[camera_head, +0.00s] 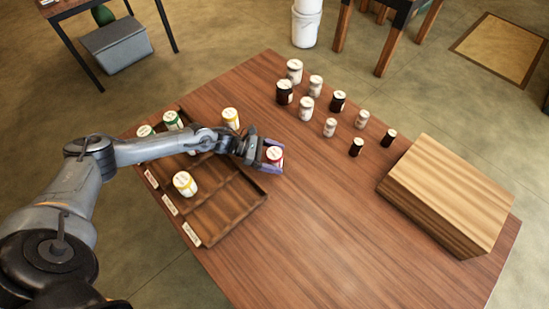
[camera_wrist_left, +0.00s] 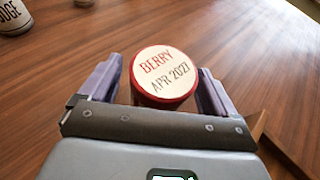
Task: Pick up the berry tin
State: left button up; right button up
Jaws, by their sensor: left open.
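The berry tin (camera_head: 275,155) stands on the wooden table just right of the tray, with a red-rimmed white lid. In the left wrist view its lid (camera_wrist_left: 164,74) reads "BERRY APR 2027". My left gripper (camera_head: 272,158) is open, with one purple finger on each side of the tin. In the left wrist view the gripper (camera_wrist_left: 160,90) shows small gaps between both fingers and the lid. The lower part of the tin is hidden by the gripper body. My right gripper is not in view.
A wooden tray (camera_head: 226,217) with labelled rows holds several yellow- and green-lidded tins. Several dark and white jars (camera_head: 306,108) stand at the table's back. A wooden box (camera_head: 447,195) sits at the right. The table's front middle is clear.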

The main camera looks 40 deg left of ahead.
pick_arm(q)
jog(key=shift+x, duration=0.85)
jog(key=c, duration=1.1)
jog(key=shift+c, duration=0.3)
jog(key=shift+r, duration=0.1)
